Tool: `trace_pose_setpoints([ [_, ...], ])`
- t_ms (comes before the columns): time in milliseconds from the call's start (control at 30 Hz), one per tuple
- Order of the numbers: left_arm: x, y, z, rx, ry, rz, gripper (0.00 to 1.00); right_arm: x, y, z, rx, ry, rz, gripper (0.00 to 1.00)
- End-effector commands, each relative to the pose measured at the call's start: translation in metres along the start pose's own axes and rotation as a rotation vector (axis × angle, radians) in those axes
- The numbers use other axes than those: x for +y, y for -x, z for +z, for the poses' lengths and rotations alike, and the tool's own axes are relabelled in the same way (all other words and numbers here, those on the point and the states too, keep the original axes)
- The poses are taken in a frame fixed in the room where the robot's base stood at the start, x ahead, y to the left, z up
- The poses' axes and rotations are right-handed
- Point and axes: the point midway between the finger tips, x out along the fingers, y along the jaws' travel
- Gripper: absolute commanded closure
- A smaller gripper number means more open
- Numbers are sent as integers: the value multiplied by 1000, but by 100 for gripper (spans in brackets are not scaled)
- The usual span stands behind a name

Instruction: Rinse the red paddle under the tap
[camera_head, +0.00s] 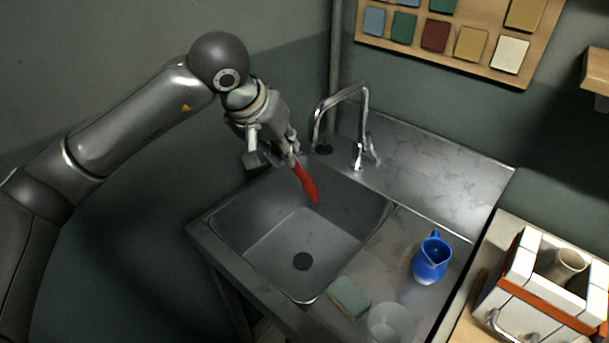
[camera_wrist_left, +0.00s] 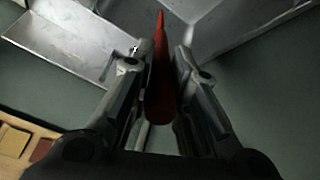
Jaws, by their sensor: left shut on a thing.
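The red paddle (camera_head: 306,184) hangs down, tilted, over the back part of the sink basin in the head view. My left gripper (camera_head: 291,154) is shut on its upper end. In the left wrist view the paddle (camera_wrist_left: 160,85) stands between the two fingers of the gripper (camera_wrist_left: 158,75), its thin end pointing away. The chrome tap (camera_head: 345,100) arches up behind the sink, and its spout end is just right of my gripper. I cannot tell whether water is running. The metal sink (camera_head: 290,245) is empty around its dark drain. My right gripper is not in view.
A sponge (camera_head: 349,298) and a clear glass (camera_head: 391,323) stand at the sink's front right. A blue jug (camera_head: 431,260) is on the drainboard. A white tiled box (camera_head: 520,315) holding a cup is at the far right. Colour samples hang on a wall board (camera_head: 485,72).

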Motion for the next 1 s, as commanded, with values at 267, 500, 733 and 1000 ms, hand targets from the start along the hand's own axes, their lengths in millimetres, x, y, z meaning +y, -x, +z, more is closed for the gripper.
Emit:
trace_pose_setpoints([
  [267,8,7,20,1,-1,0,100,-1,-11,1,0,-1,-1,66],
  [500,15,15,36,2,-1,1,100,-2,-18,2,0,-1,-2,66],
  [733,20,20,46,1,0,1,100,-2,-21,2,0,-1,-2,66],
  [1000,20,21,46,0,1,1,100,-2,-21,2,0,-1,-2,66],
])
